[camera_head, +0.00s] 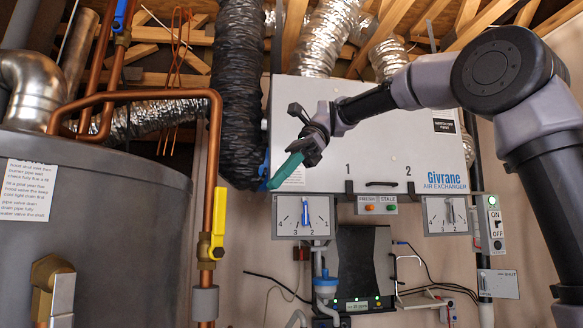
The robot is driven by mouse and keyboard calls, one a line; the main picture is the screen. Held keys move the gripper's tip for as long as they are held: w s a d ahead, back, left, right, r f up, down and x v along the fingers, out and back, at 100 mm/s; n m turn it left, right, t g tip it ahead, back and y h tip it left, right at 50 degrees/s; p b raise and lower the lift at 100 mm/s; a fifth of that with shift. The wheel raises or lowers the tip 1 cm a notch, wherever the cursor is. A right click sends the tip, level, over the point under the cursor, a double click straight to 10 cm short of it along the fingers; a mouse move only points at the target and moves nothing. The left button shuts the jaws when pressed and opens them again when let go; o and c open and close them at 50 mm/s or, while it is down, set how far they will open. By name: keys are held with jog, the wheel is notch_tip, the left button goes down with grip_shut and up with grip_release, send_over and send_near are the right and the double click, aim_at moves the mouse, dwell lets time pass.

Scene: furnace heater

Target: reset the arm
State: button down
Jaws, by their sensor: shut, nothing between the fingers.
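My arm reaches in from the right edge, in front of the white air exchanger box (405,135). My gripper (275,184) is at its end, with green fingers pointing down and to the left. The fingers look closed together and nothing shows between them. The fingertips are in front of the lower left part of the box, close in the picture to the black flexible duct and above the left dial panel (303,217). I cannot tell whether they touch anything.
A large grey tank (120,240) and copper pipes with a yellow valve handle (219,210) stand at left. A black duct (238,90) hangs beside the box. A right dial panel (446,215), an on/off switch (495,225) and a dark unit (362,265) sit below.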

jog(key=w+d+f+n+t+h, duration=0.1)
jog(key=d+f+t, duration=0.25)
jog(key=d, duration=0.55)
jog(key=d+f+n+t, duration=0.1)
jog(key=d+f+t, duration=0.3)
jog(key=d, duration=0.5)
jog(key=s+d+f+n+t+h, duration=0.3)
jog(key=d+f+t, duration=0.2)
jog(key=d+f, duration=0.8)
jog(key=shift+s+d+f, duration=0.25)
jog(key=shift+s+f, duration=0.05)
jog(key=shift+f, duration=0.1)
